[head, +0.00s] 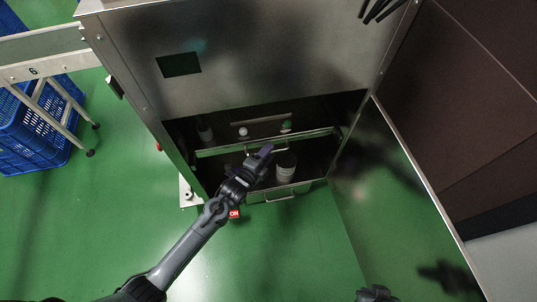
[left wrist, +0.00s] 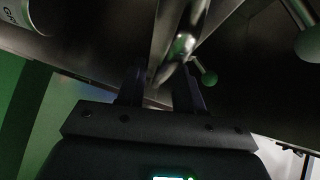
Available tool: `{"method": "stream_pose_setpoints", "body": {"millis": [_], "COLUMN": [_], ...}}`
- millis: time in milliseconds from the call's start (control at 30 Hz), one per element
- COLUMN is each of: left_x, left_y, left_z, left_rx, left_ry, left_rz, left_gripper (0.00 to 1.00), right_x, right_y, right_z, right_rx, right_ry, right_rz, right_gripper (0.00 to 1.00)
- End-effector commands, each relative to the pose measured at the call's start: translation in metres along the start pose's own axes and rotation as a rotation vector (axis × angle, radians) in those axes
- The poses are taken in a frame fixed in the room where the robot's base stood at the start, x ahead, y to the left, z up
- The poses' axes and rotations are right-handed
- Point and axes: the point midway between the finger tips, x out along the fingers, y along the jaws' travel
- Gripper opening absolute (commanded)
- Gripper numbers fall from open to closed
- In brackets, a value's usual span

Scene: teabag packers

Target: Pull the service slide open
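A steel cabinet (head: 245,60) has an open lower bay with a slide inside. The slide's front rail (head: 300,139) runs across the bay, with a thin metal handle (head: 280,149) on it. My left gripper (head: 264,153) reaches into the bay at this handle. In the left wrist view the left gripper's fingers (left wrist: 160,88) stand apart. A shiny bar (left wrist: 170,66) runs between or just beyond them; contact cannot be told. My right gripper (head: 376,293) shows only partly at the bottom edge, and its fingers are unclear.
A lower front with a handle (head: 281,197) and a white cup-like container (head: 286,168) lie below the rail. An open door panel (head: 400,185) stands to the right. A blue crate (head: 35,135) and a stand are at the left. Green floor is clear in front.

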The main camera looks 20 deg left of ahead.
Motion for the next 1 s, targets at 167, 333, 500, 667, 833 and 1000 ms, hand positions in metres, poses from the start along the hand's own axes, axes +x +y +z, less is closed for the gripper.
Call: {"method": "stream_pose_setpoints", "body": {"millis": [167,333,500,667,833,1000], "left_x": [0.0077,0.0083,0.0081,0.0080,0.0079,0.0076], "left_y": [0.0004,-0.0003,-0.0002,-0.0002,-0.0001,-0.0001], "left_z": [0.0001,0.0000,0.0000,0.0001,0.0002,0.0000], "left_rx": [-0.001,0.000,0.000,0.000,0.000,0.000], "left_ry": [-0.001,-0.001,-0.001,-0.001,-0.001,-0.001], "left_rz": [0.001,0.001,0.001,0.001,0.001,0.001], "left_gripper": [0.36,0.36,0.25,0.00,0.00,0.00], "right_x": [0.0042,0.0035,0.0033,0.0032,0.0033,0.0030], "right_y": [-0.0013,-0.0020,-0.0021,-0.0020,-0.0013,0.0001], "right_z": [0.0009,0.0001,-0.0001,-0.0001,0.0000,0.0003], "right_rx": [0.004,0.007,0.008,0.007,0.004,-0.001], "right_ry": [0.001,0.003,0.004,0.004,0.004,0.003], "right_rz": [-0.003,-0.006,-0.006,-0.006,-0.004,0.001], "right_gripper": [0.00,0.00,0.00,0.00,0.00,0.00]}}
